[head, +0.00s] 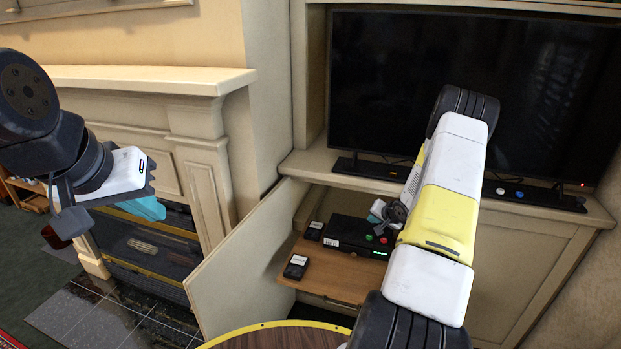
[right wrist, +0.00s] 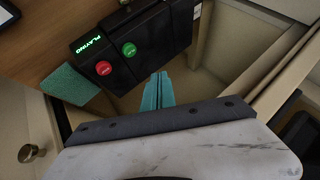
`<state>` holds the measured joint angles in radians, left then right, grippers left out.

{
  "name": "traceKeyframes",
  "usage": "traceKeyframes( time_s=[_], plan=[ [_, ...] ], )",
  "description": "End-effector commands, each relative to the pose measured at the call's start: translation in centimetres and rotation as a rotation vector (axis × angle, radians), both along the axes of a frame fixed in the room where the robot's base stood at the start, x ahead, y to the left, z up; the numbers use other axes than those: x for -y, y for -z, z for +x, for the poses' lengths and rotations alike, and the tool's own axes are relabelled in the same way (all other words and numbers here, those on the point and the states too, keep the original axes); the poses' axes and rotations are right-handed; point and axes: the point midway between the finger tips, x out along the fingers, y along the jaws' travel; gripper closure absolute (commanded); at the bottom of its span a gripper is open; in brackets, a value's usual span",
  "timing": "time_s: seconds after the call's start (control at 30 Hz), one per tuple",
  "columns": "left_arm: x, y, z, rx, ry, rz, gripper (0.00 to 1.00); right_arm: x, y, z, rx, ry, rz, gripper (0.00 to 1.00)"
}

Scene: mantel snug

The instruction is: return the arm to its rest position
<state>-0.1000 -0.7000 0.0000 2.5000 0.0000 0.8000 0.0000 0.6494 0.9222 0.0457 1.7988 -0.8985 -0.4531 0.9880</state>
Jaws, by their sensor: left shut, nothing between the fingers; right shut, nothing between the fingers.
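My right arm reaches forward into the open cabinet. Its gripper (right wrist: 158,92) shows teal fingers closed together, empty, near the front edge of a black player box (right wrist: 150,45); I cannot tell the exact gap. In the head view my right gripper (head: 377,209) is mostly hidden by the arm, just above the box (head: 350,235). The box has a red button (right wrist: 103,68), a green button (right wrist: 129,49) and a lit display reading "PLAYING". My left gripper (head: 148,208), teal-fingered, is shut and empty in front of the fireplace, far from the cabinet.
The box sits on a wooden shelf (head: 330,282) with small dark devices (head: 296,267). An open cabinet door (head: 240,260) stands to the left. A large television (head: 390,80) and sound bar (head: 370,169) are above. A round yellow-rimmed table (head: 280,337) is at the bottom.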

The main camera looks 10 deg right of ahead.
Motion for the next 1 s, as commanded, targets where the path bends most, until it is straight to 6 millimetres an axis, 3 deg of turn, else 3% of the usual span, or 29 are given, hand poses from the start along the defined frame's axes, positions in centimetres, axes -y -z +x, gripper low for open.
traceKeyframes(
  time_s=[0.07,0.17,0.3,0.47,0.7,0.83,1.0],
  plan=[
    [0.0,0.0,0.0,0.000,0.000,0.000,1.00,-0.1,-0.7,0.2,0.000,-0.003,-0.010,1.00],
    [0.0,0.0,0.0,0.000,0.000,0.000,1.00,-0.4,-3.5,0.6,-0.005,-0.014,-0.055,1.00],
    [0.0,0.0,0.0,0.000,0.000,0.000,1.00,-1.9,-10.5,0.8,-0.029,-0.044,-0.163,1.00],
    [0.0,0.0,0.0,0.000,0.000,0.000,1.00,-4.9,-19.2,-1.0,-0.067,-0.085,-0.277,1.00],
    [0.0,0.0,0.0,0.000,0.000,0.000,1.00,-11.1,-29.8,-7.3,-0.118,-0.170,-0.380,1.00],
    [0.0,0.0,0.0,0.000,0.000,0.000,1.00,-14.8,-33.9,-12.2,-0.139,-0.235,-0.402,1.00],
    [0.0,0.0,0.0,0.000,0.000,0.000,1.00,-19.7,-37.5,-19.7,-0.156,-0.350,-0.405,1.00]
  ],
)
